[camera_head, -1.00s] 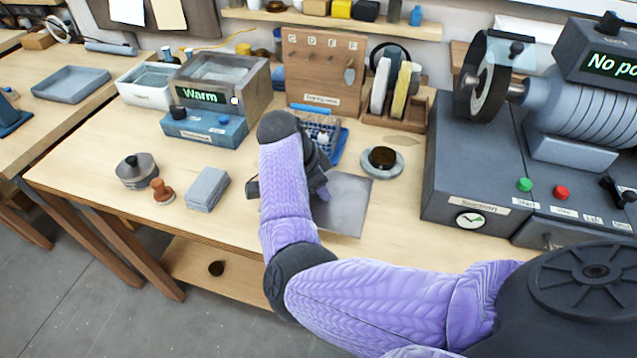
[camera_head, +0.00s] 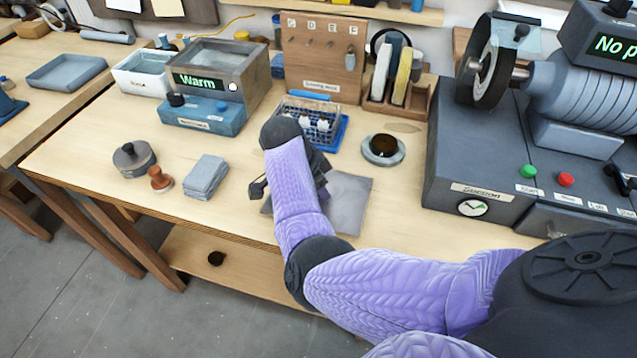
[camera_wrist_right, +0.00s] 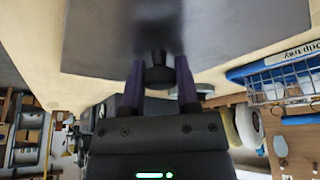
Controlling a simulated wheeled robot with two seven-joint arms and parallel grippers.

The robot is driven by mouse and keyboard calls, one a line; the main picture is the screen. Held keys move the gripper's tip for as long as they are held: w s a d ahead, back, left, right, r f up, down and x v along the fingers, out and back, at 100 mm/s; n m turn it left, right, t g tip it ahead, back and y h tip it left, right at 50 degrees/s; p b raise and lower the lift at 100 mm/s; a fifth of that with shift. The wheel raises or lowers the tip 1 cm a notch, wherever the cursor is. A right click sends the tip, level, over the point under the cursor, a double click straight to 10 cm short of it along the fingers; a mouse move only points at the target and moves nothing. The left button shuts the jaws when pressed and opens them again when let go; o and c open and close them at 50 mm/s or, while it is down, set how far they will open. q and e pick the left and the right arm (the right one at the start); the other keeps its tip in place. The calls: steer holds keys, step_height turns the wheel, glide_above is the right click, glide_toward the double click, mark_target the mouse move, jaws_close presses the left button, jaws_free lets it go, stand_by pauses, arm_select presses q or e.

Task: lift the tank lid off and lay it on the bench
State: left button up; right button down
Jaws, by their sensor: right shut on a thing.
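The tank lid (camera_head: 348,198) is a flat grey plate, partly hidden behind my right arm in the head view. It is over the front middle of the bench (camera_head: 110,185), low and close to the top; I cannot tell whether it touches. My right gripper (camera_wrist_right: 157,78) is shut on the lid's dark knob (camera_wrist_right: 156,70) in the wrist view, with the plate (camera_wrist_right: 95,40) beyond the fingers. In the head view its fingertips are hidden behind the wrist. The tank (camera_head: 243,96), with a "Warm" display, stands uncovered at the back left. My left gripper is not in view.
Left of the lid are grey folded cloths (camera_head: 206,177), a brown stamp-like knob (camera_head: 160,180) and a round lidded pot (camera_head: 133,159). A large grey machine (camera_head: 455,150) bounds the right.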

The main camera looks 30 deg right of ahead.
steer(key=shift+f, duration=0.25)
steer(key=shift+c, duration=1.3)
jaws_free()
steer(key=p+v, duration=0.2)
steer(key=v, duration=0.8)
steer(key=shift+p, duration=0.3)
